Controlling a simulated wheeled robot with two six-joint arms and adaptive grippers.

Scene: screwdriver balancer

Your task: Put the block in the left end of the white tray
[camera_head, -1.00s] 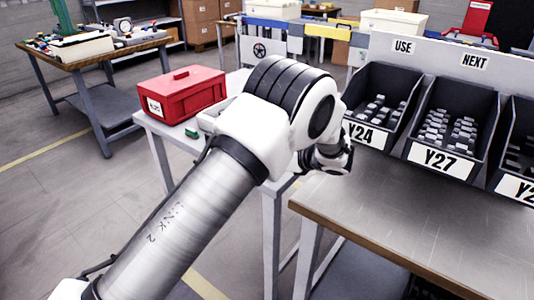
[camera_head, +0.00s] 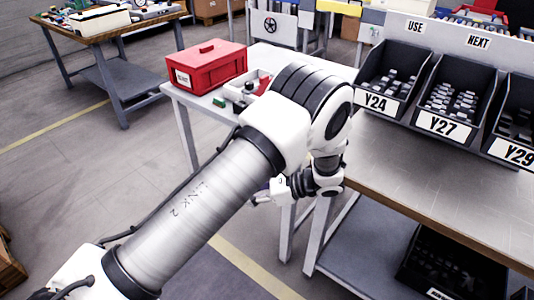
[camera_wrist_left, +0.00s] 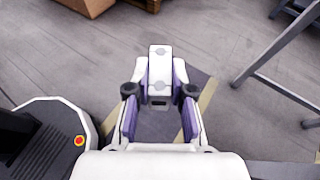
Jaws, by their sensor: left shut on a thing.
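In the left wrist view, my left gripper (camera_wrist_left: 160,92) is shut on a pale grey-white block (camera_wrist_left: 160,65), which sticks out beyond the fingertips over open floor. In the head view my left arm is folded down in front of the tables, and its gripper (camera_head: 262,199) hangs low by the white table's legs; the block cannot be made out there. The white tray (camera_head: 232,93) is on the white table, right of the red box, with small dark things at it. My arm hides its right part. My right gripper is not in view.
The red lidded box (camera_head: 208,68) and a small green block (camera_head: 219,102) are on the white table (camera_head: 190,101). Dark bins Y24 (camera_head: 385,80) and Y27 (camera_head: 452,95) stand on the metal bench (camera_head: 430,180) at right.

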